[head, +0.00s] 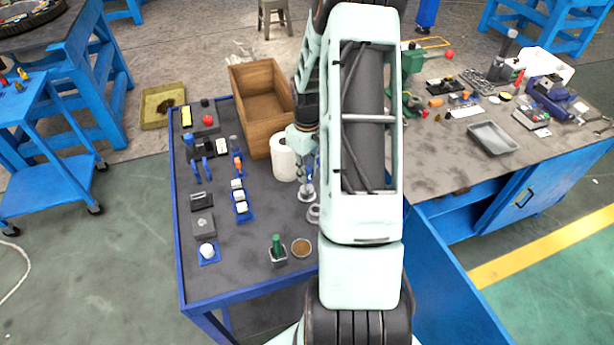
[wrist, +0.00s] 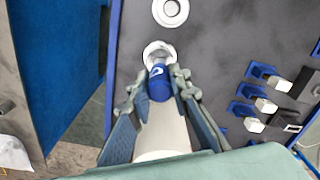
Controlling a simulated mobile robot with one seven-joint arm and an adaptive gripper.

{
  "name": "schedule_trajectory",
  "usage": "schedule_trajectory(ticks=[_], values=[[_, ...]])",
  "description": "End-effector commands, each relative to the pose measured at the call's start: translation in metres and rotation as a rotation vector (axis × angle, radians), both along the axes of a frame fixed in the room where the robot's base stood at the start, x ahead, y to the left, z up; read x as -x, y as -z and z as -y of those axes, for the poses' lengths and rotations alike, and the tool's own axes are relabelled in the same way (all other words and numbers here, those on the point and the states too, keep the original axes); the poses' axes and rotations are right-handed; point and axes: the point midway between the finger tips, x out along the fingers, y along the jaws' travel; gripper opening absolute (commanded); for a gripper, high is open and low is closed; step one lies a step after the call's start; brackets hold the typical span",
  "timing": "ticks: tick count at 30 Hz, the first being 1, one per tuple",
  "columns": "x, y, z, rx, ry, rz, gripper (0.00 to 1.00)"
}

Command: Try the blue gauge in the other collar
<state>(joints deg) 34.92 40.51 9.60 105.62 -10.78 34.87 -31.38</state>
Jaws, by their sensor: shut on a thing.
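My gripper (wrist: 157,90) is shut on the blue gauge (wrist: 159,84), which shows as a blue cylinder with a white mark between the fingers. The gauge's far end is at a silver ring-shaped collar (wrist: 158,50) and overlaps its opening in the wrist view; I cannot tell whether it is inside or just above. A second collar (wrist: 171,10) lies beyond it, with a round opening and nothing in it. In the head view, one collar (head: 306,192) is below my gripper and the other (head: 314,213) is partly hidden by my arm.
A white paper roll (head: 284,158) and a wooden box (head: 262,105) stand close to my gripper. The middle has free room.

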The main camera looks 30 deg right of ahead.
Motion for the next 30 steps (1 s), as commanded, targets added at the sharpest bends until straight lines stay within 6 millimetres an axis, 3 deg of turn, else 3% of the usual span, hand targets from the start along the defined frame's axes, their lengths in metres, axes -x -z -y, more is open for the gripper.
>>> schedule_trajectory(ticks=[21, 30], values=[[-0.001, -0.039, 0.0, 0.001, 0.001, 0.001, 0.0], [0.0, -0.042, 0.0, 0.001, 0.0, 0.001, 0.0]])
